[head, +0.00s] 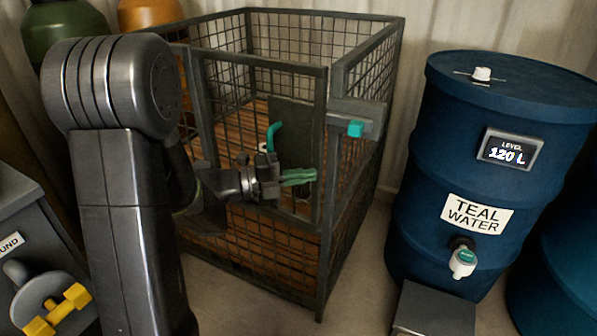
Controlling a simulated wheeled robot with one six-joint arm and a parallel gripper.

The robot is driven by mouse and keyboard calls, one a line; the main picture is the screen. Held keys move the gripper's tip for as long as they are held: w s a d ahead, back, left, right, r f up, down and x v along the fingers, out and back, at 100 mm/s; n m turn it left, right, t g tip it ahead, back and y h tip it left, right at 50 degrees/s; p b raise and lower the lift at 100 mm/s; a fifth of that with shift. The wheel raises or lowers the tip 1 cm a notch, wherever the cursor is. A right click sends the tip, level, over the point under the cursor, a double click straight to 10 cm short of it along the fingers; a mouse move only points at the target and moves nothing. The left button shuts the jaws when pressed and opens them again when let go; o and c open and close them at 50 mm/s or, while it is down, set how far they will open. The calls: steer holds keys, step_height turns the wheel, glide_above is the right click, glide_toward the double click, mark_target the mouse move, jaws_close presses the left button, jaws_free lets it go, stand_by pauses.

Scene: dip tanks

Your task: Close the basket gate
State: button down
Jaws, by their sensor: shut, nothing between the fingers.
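The basket is a dark wire-mesh cage (362,72) with wooden slats inside, standing in the middle of the head view. Its framed gate (321,120) is at the front, with a dark plate (292,115) and a curved teal handle (272,136). The gate's right edge is close to the right front post; I cannot tell whether they touch. A grey latch block with a teal knob (355,129) is on that post. My gripper (312,175), with green fingers, is shut and empty. It points right in front of the gate, below the handle, and hides part of the mesh.
A blue drum labelled TEAL WATER (490,120), with a tap (462,260), stands right of the basket, a grey block (433,310) below. A grey unit with a yellow-handled valve (66,305) is at lower left. Floor (365,270) shows between basket and drum.

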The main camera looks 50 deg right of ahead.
steer(key=d+p, duration=0.1)
steer(key=d+t+p, duration=0.1)
steer(key=shift+w+d+r+n+h, duration=0.2)
steer(key=shift+d+n+h, duration=0.1)
steer(key=shift+n, duration=0.1)
steer(key=shift+w, duration=0.1)
steer(key=shift+p, duration=0.3)
